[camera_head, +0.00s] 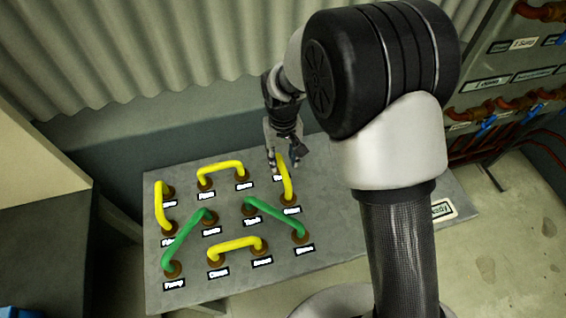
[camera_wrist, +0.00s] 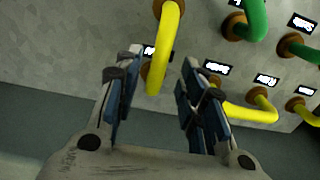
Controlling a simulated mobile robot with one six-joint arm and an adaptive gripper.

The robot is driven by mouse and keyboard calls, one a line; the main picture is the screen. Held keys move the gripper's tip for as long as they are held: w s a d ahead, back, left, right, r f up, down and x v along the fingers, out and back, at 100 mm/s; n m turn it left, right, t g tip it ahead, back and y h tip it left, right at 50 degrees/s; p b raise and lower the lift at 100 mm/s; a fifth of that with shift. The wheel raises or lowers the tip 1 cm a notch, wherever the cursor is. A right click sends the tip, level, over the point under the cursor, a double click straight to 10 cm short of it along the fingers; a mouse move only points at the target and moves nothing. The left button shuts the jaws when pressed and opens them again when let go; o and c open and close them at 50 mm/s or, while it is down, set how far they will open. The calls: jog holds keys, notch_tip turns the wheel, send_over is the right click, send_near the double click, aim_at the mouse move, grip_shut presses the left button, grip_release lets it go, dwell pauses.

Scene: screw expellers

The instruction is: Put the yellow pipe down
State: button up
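The yellow pipe (camera_head: 286,182) nearest my gripper is a bent handle shape at the table's back right. Its near end sits at a brown socket; its far end is partly hidden by my gripper in the head view. In the wrist view my gripper (camera_wrist: 163,57) is open, with the pipe showing between the fingertips and gaps on both sides. I cannot tell how far the tips are above the table.
Other yellow pipes (camera_head: 222,168) and green pipes (camera_head: 275,216) stand in labelled sockets on the grey table (camera_head: 330,235). A corrugated wall (camera_head: 150,50) is behind. Red pipework (camera_head: 500,104) with blue handles is at right. The table's right side is partly hidden by my arm.

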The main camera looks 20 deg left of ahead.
jog(key=d+r+m+p, duration=0.1)
jog(key=d+r, duration=0.2)
jog(key=r, duration=0.4)
jog(key=d+r, duration=0.3)
jog(key=r, duration=0.3)
jog(key=s+d+r+m+t, duration=0.2)
jog(key=s+d+r, duration=0.4)
jog(key=d+r, duration=0.35)
jog(key=s+d+r+m+t, duration=0.2)
jog(key=s+d+r+m, duration=0.1)
jog(key=s+d, duration=0.8)
jog(key=s, duration=0.3)
jog(key=shift+d+t, duration=0.3)
jog(key=shift+r, duration=0.1)
jog(key=shift+c, duration=0.3)
